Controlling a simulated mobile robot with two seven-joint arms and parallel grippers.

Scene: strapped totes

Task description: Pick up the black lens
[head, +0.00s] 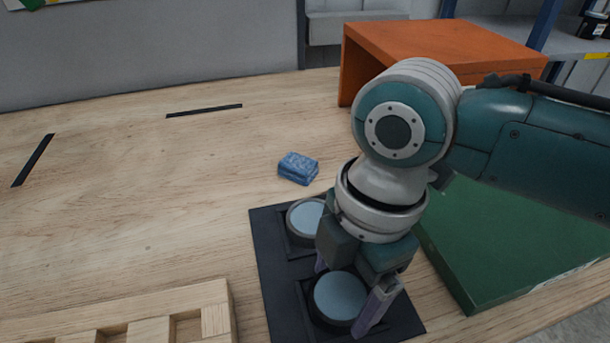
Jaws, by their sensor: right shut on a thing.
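Two round lenses with dark rims and pale blue-grey faces sit in a black tray (268,268). The nearer black lens (338,298) is between the fingers of my right gripper (349,287), which is shut on it. One finger shows at its right side, and the other is mostly hidden behind the gripper body. This lens is still at its square recess; whether it is raised at all I cannot tell. The farther lens (303,217) lies in its own recess, partly covered by the gripper. My left gripper is not in view.
A blue block (298,168) lies behind the tray. A wooden slotted rack (160,305) stands at the front left. A green box (510,240) is right of the tray, and an orange shelf-like box (440,40) stands behind. The table's left middle is clear.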

